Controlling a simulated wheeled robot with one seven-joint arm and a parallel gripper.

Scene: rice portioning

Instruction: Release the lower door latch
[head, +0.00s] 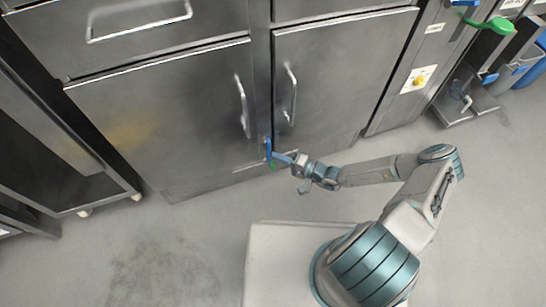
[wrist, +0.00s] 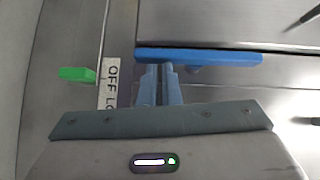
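The lower door latch is a blue bar (wrist: 215,57) across the upper part of the wrist view; in the head view it is a small upright blue piece (head: 268,147) at the bottom between the two lower steel doors. My gripper (wrist: 158,68) has its two blue-grey fingers close together, with only a thin gap between them. Their tips meet the near edge of the bar toward its left end. I cannot tell whether they touch it. In the head view my gripper (head: 274,156) is right at the latch. No part of the bar shows between the fingers.
A green tab (wrist: 77,74) and a white label reading "OFF LO" (wrist: 111,82) are left of the fingers. The left door (head: 160,120) and right door (head: 335,80) look closed. A wheeled rack (head: 60,150) stands left. Grey floor (head: 180,250) is open in front.

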